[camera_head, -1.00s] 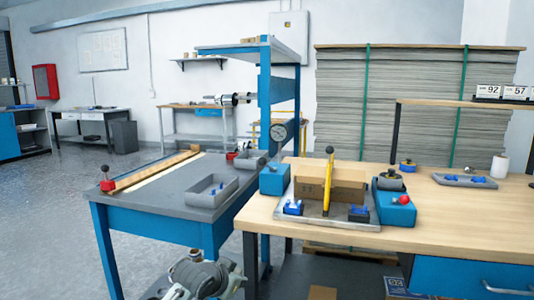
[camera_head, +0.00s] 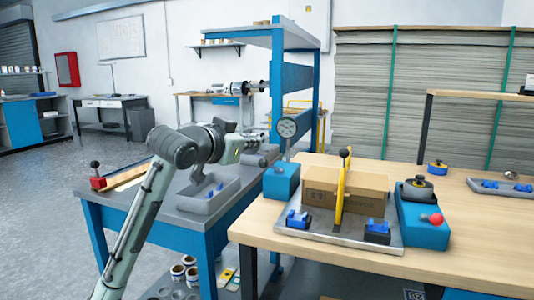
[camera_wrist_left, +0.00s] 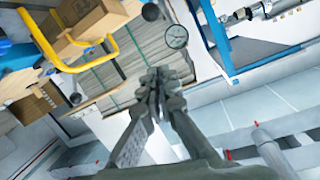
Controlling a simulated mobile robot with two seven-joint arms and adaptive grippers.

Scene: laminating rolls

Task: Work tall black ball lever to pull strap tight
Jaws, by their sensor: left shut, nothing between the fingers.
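The tall yellow lever (camera_head: 340,195) with a black ball (camera_head: 344,153) on top stands upright on a grey plate (camera_head: 290,236), in front of a cardboard box (camera_head: 372,190). In the left wrist view, a cardboard box (camera_wrist_left: 95,18) and a bent yellow bar (camera_wrist_left: 60,62) are at upper left. My left gripper (camera_head: 258,138) is left of the lever and apart from it, over the grey bench. In the left wrist view its fingers (camera_wrist_left: 157,80) are together and empty. No strap around the box can be made out. My right gripper is not in view.
A blue block (camera_head: 281,182) and a dial gauge (camera_head: 287,127) stand left of the box. A blue unit with a red knob (camera_head: 424,222) is at its right. A grey tray (camera_head: 208,195) sits below my left wrist. Green bands circle the sheet stack (camera_head: 450,100) behind.

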